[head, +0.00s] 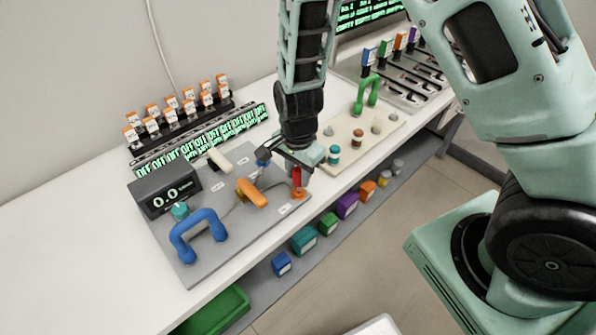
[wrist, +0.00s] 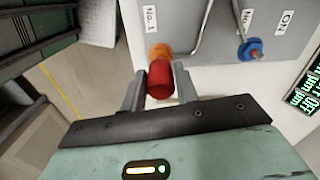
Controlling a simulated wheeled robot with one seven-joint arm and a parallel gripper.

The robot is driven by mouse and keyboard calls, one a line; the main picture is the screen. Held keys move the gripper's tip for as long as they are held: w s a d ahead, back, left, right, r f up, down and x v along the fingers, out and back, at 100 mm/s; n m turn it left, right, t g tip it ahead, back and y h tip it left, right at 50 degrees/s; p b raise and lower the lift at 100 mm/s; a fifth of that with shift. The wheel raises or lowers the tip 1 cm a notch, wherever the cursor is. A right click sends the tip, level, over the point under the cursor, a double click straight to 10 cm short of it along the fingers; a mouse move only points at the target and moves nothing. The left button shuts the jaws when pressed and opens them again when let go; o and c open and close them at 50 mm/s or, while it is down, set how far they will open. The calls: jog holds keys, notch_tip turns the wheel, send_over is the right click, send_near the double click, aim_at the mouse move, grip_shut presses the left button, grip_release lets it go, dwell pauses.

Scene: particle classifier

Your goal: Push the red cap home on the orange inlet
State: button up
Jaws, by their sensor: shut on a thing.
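The red cap (head: 297,174) stands upright near the right front edge of the grey panel (head: 215,262). In the wrist view, the red cap (wrist: 160,80) sits between the two fingers of my gripper (wrist: 161,88), which is shut on it. The orange inlet (wrist: 158,51) shows just beyond the cap, beside the "No. 1" label. In the head view, the orange inlet (head: 298,193) is at the cap's lower end. The cap looks lined up with the inlet and at or against its mouth. My fingers partly hide the joint, so I cannot tell how deep the cap sits.
On the panel are an orange handle (head: 251,193), a blue U-shaped handle (head: 196,236), a display (head: 166,192) reading 0.0 and a blue fitting (wrist: 250,49). A beige board (head: 372,141) with small knobs lies to the right. Coloured boxes stand on the lower shelf.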

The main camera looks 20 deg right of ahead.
aim_at(298, 182)
jog(key=shift+f+b, duration=1.05)
jog(key=shift+f, duration=0.7)
jog(key=o, duration=1)
jog(key=shift+r, duration=0.1)
notch_tip(298, 182, up, 17)
jog(key=shift+r+p, duration=0.15)
jog(key=shift+p, duration=0.35)
